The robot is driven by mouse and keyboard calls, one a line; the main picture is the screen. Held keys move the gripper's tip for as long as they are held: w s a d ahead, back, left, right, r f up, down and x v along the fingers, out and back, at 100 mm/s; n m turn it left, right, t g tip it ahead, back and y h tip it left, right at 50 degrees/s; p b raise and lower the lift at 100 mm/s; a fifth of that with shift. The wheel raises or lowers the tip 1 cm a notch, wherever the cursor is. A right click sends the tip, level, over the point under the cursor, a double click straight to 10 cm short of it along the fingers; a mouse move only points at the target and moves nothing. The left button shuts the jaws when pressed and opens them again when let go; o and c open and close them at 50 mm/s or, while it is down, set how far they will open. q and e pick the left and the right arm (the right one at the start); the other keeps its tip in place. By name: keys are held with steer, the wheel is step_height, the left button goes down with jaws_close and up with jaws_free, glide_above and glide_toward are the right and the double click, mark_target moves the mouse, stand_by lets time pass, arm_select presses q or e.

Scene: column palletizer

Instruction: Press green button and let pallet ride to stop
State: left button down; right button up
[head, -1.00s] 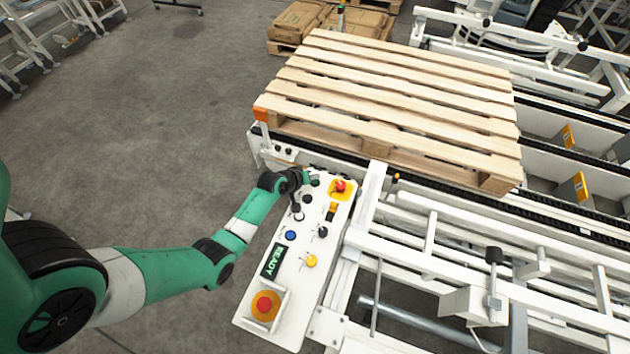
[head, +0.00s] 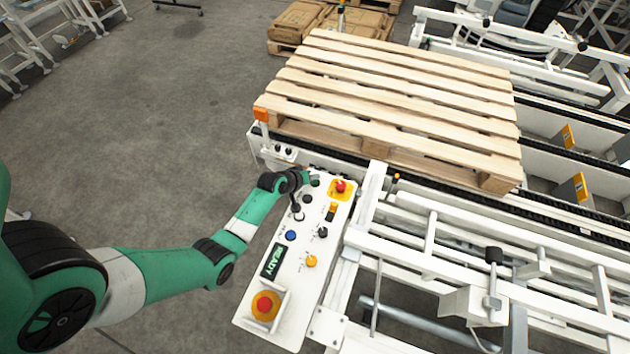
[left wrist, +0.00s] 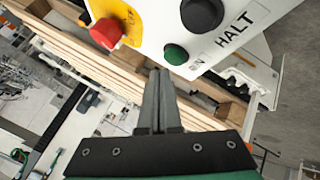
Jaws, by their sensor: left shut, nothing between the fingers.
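The green button (left wrist: 176,54) shows on the white control panel in the left wrist view, just beyond and to the right of my fingertips. My left gripper (left wrist: 160,72) is shut and empty, with a small apparent gap to the button; contact cannot be told. In the head view, my left gripper (head: 296,208) is over the upper end of the control panel (head: 290,330) and partly hides its buttons. The wooden pallet (head: 390,98) lies flat and empty on the conveyor (head: 540,212) beyond the panel. My right gripper is not in view.
A red knob on yellow (head: 340,186) is close to my left gripper; it also shows in the wrist view (left wrist: 105,33). A red emergency button (head: 264,305) and READY display (head: 272,260) are lower on the panel. An orange lamp (head: 261,114) stands at the pallet's near corner. Open floor lies left.

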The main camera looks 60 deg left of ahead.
arm_select(q)
steer(key=shift+f, duration=0.1)
steer(key=shift+f+b, duration=0.3)
steer(key=shift+f, duration=0.05)
